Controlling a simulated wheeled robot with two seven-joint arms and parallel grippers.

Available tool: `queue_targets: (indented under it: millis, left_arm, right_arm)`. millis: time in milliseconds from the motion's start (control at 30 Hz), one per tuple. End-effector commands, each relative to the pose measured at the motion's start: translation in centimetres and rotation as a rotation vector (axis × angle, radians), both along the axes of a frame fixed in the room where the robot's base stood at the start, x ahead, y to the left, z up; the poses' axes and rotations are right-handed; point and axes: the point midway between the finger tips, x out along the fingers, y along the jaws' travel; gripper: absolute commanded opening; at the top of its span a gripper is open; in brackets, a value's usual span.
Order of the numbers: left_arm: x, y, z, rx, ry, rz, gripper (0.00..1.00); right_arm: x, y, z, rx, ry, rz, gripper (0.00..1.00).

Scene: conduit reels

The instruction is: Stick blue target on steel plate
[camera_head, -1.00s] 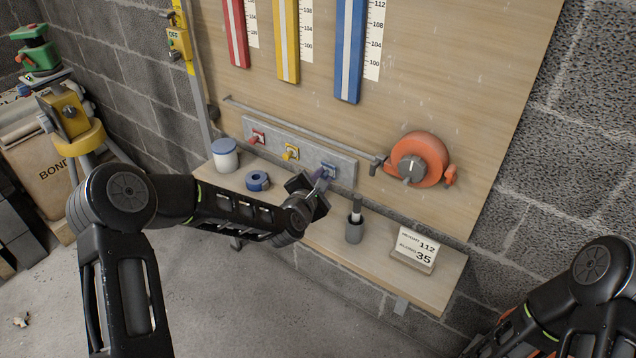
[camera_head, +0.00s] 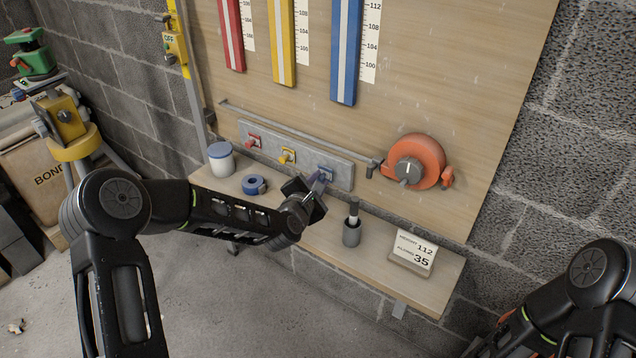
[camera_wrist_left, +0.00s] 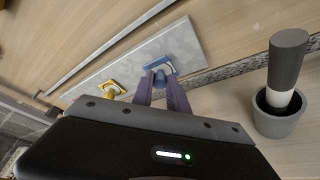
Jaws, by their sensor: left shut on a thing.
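The grey steel plate (camera_head: 306,158) is a long strip on the wooden board, just above the shelf. A red target (camera_head: 253,141) and a yellow target (camera_head: 287,156) sit on its left and middle parts. The blue target (camera_head: 326,172) is at the plate's right part, with its small square face against or very near the plate; I cannot tell if it touches. My left gripper (camera_head: 319,182) is shut on the blue target's knob. In the left wrist view the two fingers close around the blue target (camera_wrist_left: 161,72) in front of the plate (camera_wrist_left: 183,42). My right gripper is out of view.
The shelf (camera_head: 297,230) holds a white jar (camera_head: 221,162), a roll of blue tape (camera_head: 254,185), a grey cup with a marker (camera_head: 352,233) and a number card (camera_head: 412,254). An orange reel (camera_head: 418,160) and a grey rod (camera_head: 290,134) are on the board.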

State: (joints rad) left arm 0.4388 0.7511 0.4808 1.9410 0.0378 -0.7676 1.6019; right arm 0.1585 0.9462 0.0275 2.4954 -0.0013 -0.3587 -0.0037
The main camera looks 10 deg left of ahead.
Motion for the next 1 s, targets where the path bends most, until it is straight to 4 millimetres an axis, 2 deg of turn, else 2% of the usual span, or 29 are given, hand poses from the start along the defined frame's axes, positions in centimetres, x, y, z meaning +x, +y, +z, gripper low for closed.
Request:
queue_targets:
  millis: [1000]
  left_arm:
    - [0.00, -0.02, 0.07, -0.001, -0.001, 0.001, 0.00]
  right_arm:
    - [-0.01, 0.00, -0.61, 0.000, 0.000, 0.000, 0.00]
